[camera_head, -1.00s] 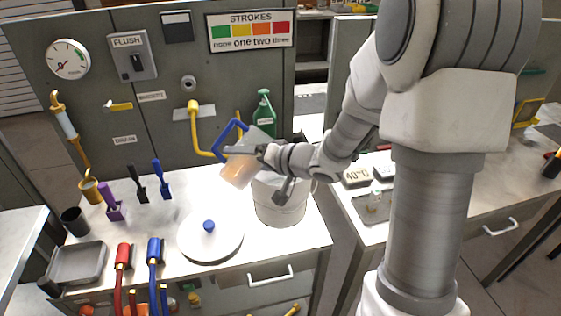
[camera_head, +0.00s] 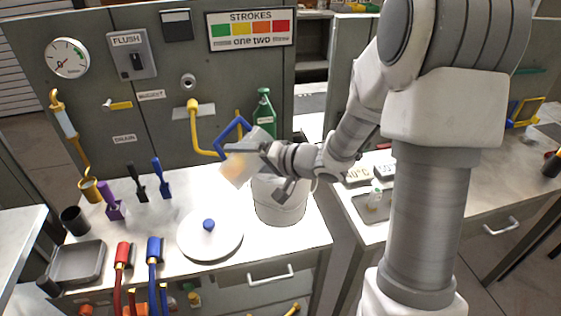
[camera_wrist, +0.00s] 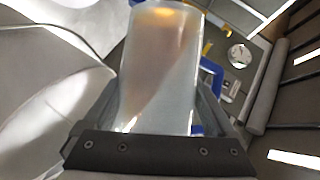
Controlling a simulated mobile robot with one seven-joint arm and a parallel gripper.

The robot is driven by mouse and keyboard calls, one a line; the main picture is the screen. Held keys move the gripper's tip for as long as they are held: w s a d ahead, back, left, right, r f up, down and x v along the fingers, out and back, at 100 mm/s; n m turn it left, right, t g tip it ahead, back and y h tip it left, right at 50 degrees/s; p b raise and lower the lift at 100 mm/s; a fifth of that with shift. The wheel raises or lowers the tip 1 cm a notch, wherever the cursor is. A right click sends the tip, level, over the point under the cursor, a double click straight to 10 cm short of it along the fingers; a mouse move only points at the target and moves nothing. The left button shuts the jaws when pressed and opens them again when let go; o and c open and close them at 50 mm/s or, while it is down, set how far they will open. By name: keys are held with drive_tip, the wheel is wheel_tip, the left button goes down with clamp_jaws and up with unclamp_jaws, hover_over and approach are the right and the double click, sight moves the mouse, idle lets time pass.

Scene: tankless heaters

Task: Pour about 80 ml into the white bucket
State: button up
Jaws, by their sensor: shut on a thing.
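The white bucket (camera_head: 280,205) stands on the bench at the right, below my wrist. My gripper (camera_head: 256,152) is shut on a translucent jug (camera_head: 235,173) with a blue handle (camera_head: 231,129). The jug is held tilted, above the bench and at the bucket's upper left. Orange liquid shows faintly inside it. In the wrist view the jug (camera_wrist: 162,80) fills the middle between my fingers, with an orange tint at its far end. My gripper and wrist hide part of the bucket's mouth. I cannot make out a stream or the level in the bucket.
A round white lid (camera_head: 210,241) with a blue knob lies left of the bucket. A green bottle (camera_head: 264,113) and yellow pipe (camera_head: 194,130) are behind the jug. Red (camera_head: 123,257) and blue (camera_head: 154,252) handles stand at the front left. A grey tray (camera_head: 76,263) lies at far left.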

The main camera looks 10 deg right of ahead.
drive_tip(key=shift+m+y+b, duration=0.3)
drive_tip(key=shift+m+y, duration=0.1)
idle(2.2)
drive_tip(key=shift+r+n+h+p, duration=0.3)
drive_tip(key=shift+n+p, duration=0.1)
drive_tip(key=shift+p, duration=0.1)
drive_tip(key=shift+n+t+h, duration=0.3)
drive_tip(key=shift+n+h, duration=0.5)
drive_tip(key=shift+n, duration=0.2)
drive_tip(key=f+n+b, duration=0.1)
drive_tip(key=b, duration=0.1)
drive_tip(key=shift+d+f+h+b, duration=0.1)
drive_tip(key=shift+f+h+b, duration=0.15)
drive_tip(key=shift+h+b, duration=0.05)
drive_tip(key=shift+w+r+h, duration=0.1)
drive_tip(key=shift+r+h, duration=0.1)
drive_tip(key=shift+h, duration=0.1)
drive_tip(key=shift+f+n+t+b, duration=0.2)
drive_tip(key=shift+n+t+b, duration=0.1)
drive_tip(key=shift+n+b, duration=0.3)
drive_tip(key=shift+a+f+b, duration=0.15)
drive_tip(key=shift+a+b, duration=0.1)
drive_tip(key=shift+b, duration=0.15)
